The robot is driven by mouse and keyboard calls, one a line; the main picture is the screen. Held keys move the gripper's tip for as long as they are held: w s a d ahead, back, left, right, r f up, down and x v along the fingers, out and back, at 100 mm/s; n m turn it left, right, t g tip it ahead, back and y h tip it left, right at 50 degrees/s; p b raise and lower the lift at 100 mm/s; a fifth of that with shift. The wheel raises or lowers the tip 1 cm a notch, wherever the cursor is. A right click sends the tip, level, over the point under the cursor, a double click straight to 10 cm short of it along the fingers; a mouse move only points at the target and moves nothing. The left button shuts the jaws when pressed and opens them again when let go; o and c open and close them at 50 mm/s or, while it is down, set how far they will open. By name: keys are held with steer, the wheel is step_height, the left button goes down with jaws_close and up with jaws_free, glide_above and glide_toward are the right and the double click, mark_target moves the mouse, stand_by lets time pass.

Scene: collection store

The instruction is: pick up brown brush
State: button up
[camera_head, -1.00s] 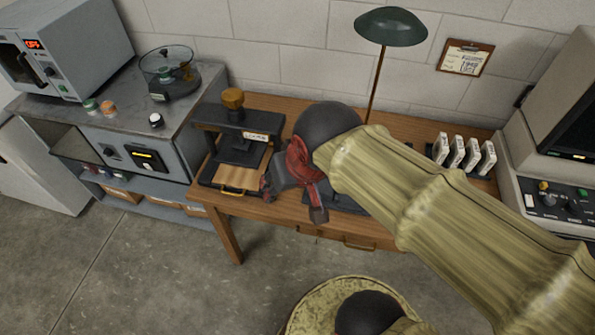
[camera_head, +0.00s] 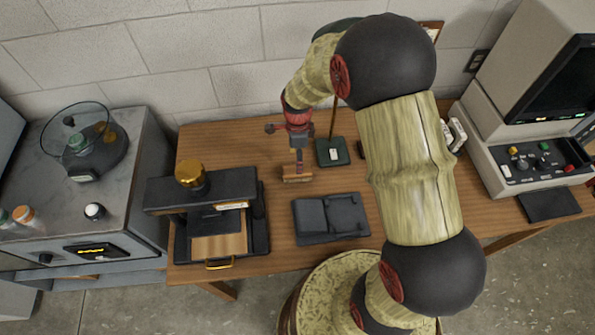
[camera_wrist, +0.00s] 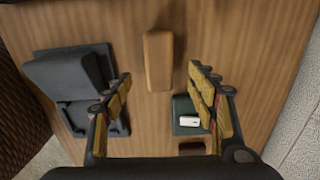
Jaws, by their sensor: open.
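The brown brush (camera_head: 297,178) lies on the wooden desk, left of the lamp base and behind the dark tray. In the wrist view it appears as a plain tan wooden block (camera_wrist: 158,60), ahead of the fingertips and roughly centred between them. My gripper (camera_head: 298,150) points down just above the brush in the head view and partly covers it. In the wrist view my gripper (camera_wrist: 160,90) has its padded fingers spread wide, with nothing between them. I cannot tell the exact height gap to the brush.
A dark open tray (camera_head: 330,217) lies in front of the brush. The green lamp base (camera_head: 332,152) with a white switch stands close right. A press with a brass knob (camera_head: 190,174) stands at left. A boxy monitor unit (camera_head: 530,130) is at right. Bare desk surrounds the brush.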

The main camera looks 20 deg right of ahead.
step_height(320, 180, down, 8)
steer(key=shift+a+b, duration=0.1)
steer(key=shift+b, duration=1.05)
steer(key=c, duration=0.4)
steer(key=c, duration=0.9)
steer(key=shift+r, duration=0.1)
step_height(320, 180, up, 10)
steer(key=p, duration=0.2)
steer(key=shift+p, duration=0.3)
